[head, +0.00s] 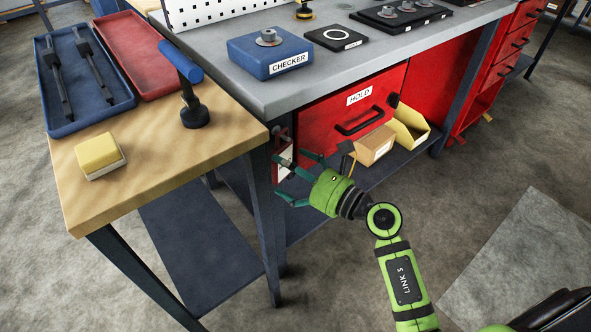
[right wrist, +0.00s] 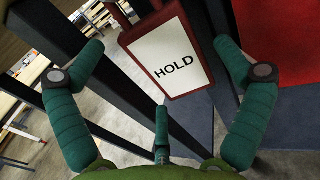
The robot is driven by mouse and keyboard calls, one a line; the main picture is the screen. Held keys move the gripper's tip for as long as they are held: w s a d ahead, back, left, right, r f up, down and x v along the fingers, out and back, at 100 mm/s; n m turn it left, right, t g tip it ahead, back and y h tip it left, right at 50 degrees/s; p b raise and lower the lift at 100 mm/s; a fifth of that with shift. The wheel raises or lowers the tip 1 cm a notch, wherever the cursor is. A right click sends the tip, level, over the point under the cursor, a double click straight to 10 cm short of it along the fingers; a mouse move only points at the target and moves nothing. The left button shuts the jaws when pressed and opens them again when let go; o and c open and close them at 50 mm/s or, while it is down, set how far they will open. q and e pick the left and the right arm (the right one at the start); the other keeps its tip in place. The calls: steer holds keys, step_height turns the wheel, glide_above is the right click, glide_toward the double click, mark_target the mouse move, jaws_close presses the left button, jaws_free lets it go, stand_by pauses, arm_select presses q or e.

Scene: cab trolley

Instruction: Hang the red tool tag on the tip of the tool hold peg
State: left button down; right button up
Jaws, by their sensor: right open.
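The red tool tag has a red frame around a white face lettered HOLD. In the right wrist view the tag (right wrist: 152,35) hangs upright ahead of and between the spread fingers. In the head view the tag (head: 284,168) is at the bench's front left corner, partly covered by the fingers. My right gripper (head: 296,178) is open around the space in front of it, with no finger clearly closed on it. It also shows in the right wrist view (right wrist: 165,105). I cannot make out the hold peg for certain. My left gripper is not in view.
A red drawer (head: 325,118) labelled HOLD is under the grey bench (head: 240,90). A wooden table (head: 165,165) with blue and red trays (head: 150,65) is at left. Dark legs (head: 265,210) stand close to the gripper.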

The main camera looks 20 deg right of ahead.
steer(key=v, duration=1.2)
